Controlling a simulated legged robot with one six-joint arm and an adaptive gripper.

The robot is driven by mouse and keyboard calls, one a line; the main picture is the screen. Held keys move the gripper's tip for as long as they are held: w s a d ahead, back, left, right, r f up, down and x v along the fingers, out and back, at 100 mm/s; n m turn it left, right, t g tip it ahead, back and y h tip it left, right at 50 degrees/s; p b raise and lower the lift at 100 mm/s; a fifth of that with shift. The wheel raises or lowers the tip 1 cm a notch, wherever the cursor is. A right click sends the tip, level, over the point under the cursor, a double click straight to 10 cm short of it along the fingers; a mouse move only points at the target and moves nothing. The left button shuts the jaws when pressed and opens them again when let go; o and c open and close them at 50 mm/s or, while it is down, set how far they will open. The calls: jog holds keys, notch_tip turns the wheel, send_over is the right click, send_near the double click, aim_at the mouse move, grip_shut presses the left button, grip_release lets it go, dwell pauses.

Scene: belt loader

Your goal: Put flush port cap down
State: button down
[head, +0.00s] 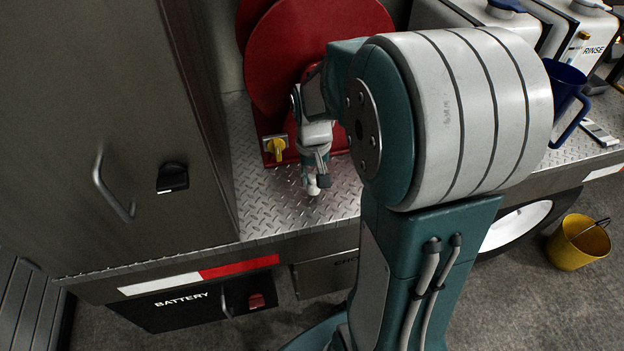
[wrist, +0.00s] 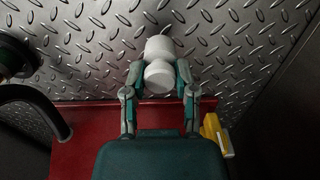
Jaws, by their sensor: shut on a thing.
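The flush port cap (wrist: 158,62) is a white, stepped round piece. In the wrist view it sits between the two fingertips of my gripper (wrist: 158,83), which is shut on it. In the head view my gripper (head: 316,180) points down over the diamond-plate deck (head: 268,205), with the white cap (head: 313,190) at its tip. The cap is close to the deck; I cannot tell whether it touches. My arm hides part of the deck on the right.
A red hose reel (head: 310,45) stands behind the gripper, with a yellow valve handle (head: 275,147) on its red base. A grey cabinet (head: 110,100) bounds the left. White containers (head: 490,20) and a blue jug (head: 566,95) stand right. Bare deck lies left of the gripper.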

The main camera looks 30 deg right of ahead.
jog(key=shift+f, duration=0.8)
jog(key=shift+a+f, duration=0.2)
jog(key=shift+a, duration=0.5)
jog(key=shift+d+f, duration=0.1)
jog(key=shift+f, duration=0.05)
jog(key=shift+c, duration=2)
grip_release()
jog(key=shift+d, duration=0.4)
jog(key=shift+a, duration=0.1)
